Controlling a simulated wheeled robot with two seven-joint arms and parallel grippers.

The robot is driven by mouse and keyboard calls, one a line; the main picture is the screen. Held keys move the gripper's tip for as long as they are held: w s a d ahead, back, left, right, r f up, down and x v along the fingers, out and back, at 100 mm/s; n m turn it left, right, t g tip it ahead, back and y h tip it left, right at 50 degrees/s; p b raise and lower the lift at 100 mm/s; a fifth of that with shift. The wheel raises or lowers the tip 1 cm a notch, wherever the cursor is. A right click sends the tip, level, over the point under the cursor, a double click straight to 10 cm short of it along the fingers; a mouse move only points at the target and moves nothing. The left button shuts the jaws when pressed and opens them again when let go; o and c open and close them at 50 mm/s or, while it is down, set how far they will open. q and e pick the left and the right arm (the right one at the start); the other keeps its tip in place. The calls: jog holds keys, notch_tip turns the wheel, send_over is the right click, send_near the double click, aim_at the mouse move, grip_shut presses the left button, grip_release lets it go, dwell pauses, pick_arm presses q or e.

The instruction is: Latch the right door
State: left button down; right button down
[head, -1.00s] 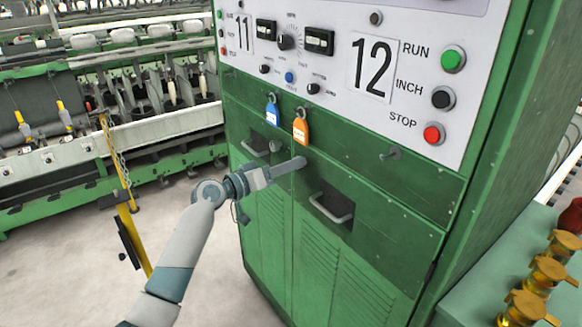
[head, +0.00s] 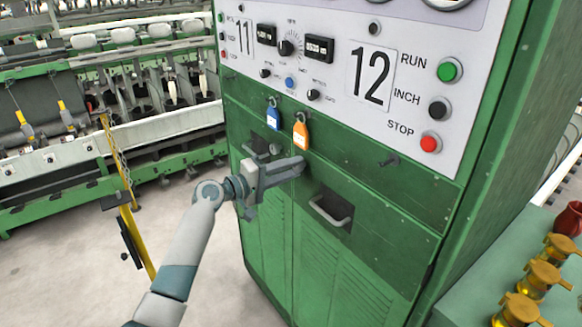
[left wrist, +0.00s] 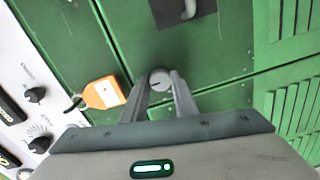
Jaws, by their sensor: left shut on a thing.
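The right door (head: 385,245) of the green cabinet has a dark recess with a grey pull handle (head: 333,211). It looks flush with the front. The left door (head: 262,205) stands beside it. My left gripper (head: 296,167) is at the upper inner corner of the right door, by the seam between the doors. In the left wrist view its two fingers are shut on a round grey latch knob (left wrist: 160,80) with a dark slot. The fingers hide most of the latch in the head view. My right gripper is not in view.
An orange tag (head: 301,135) and a blue tag (head: 273,117) hang just above the gripper. The control panel (head: 340,75) with buttons is higher up. A yellow post (head: 128,215) stands left of my arm. Amber-coloured jars (head: 540,275) stand at right.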

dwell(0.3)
pick_arm(q)
jog(key=c, duration=1.4)
grip_release()
jog(key=shift+a, duration=0.1)
jog(key=f+b+v, duration=0.1)
jog(key=b+v, duration=0.4)
jog(key=v, duration=1.2)
jog(key=shift+r+b, duration=0.35)
jog(key=shift+r, duration=0.05)
jog(key=shift+a, duration=0.1)
